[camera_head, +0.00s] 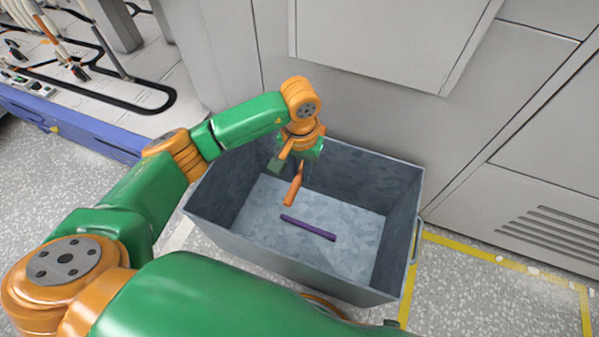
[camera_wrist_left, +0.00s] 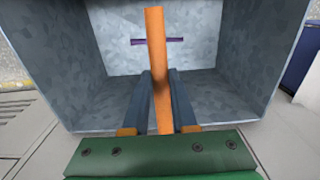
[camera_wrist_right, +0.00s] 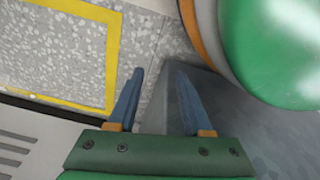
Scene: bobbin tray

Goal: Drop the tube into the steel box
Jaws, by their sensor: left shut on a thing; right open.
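An orange tube (camera_head: 294,188) is held by my left gripper (camera_head: 301,168) above the inside of the steel box (camera_head: 395,232). In the left wrist view the orange tube (camera_wrist_left: 155,50) lies between the two fingers of the left gripper (camera_wrist_left: 160,78), which are shut on it. A purple tube (camera_head: 308,228) lies flat on the box floor; it also shows in the left wrist view (camera_wrist_left: 137,42). My right gripper (camera_wrist_right: 159,72) is open and empty in the right wrist view, by a grey surface that looks like the box's side.
Grey cabinets (camera_head: 380,40) stand behind the box. A blue-edged bench (camera_head: 70,130) with cables is at the left. Yellow tape (camera_head: 480,252) marks the speckled floor right of the box. The box's upper rim surrounds the held tube.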

